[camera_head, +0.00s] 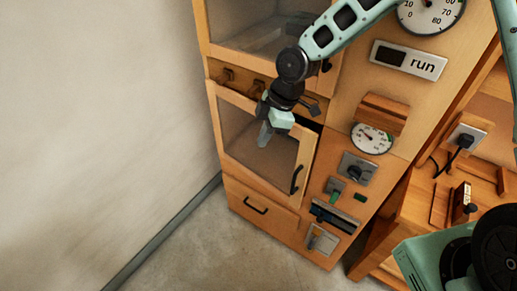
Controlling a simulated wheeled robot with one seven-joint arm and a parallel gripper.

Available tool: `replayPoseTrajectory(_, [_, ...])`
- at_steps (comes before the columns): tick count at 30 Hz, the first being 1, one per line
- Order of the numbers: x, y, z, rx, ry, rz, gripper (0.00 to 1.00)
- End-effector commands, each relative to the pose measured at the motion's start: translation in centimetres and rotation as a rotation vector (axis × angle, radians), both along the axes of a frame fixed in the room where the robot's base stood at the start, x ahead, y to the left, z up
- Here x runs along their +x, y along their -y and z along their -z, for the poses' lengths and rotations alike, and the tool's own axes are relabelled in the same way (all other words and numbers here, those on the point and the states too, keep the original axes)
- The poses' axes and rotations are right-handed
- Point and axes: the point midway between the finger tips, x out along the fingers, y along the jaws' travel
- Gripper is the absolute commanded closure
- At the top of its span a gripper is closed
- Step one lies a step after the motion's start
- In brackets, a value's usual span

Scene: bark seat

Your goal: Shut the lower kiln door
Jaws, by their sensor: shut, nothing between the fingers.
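The lower kiln door (239,126) is a wood-framed glass door in the middle of the tall wooden cabinet. It stands ajar, with a dark gap along its upper right edge. Its black handle (296,179) is at the lower right of the frame. My gripper (265,134) is in front of the upper part of the door's glass, pointing down, shut and empty. It is above and left of the handle. I cannot tell whether the fingertips touch the door. My arm hides part of the door's top edge.
A drawer (262,203) with a black handle is below the door. An upper glass door (265,30) is above. Gauges, a "run" plate (408,60) and switches are on the right panel. A wooden bench (420,210) stands at right. A wall (90,120) bounds the left; floor (200,245) is clear.

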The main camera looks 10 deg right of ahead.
Motion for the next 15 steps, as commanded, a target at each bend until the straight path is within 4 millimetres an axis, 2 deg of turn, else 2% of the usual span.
replayPoseTrajectory(6, [0.9,1.0,-3.4,0.001,0.005,0.002,1.00])
replayPoseTrajectory(10, [1.0,1.3,-4.5,0.000,0.002,0.000,1.00])
replayPoseTrajectory(13, [0.9,1.3,-4.1,-0.011,0.002,-0.010,1.00])
replayPoseTrajectory(15, [0.6,1.3,-2.6,-0.035,0.004,-0.033,1.00])
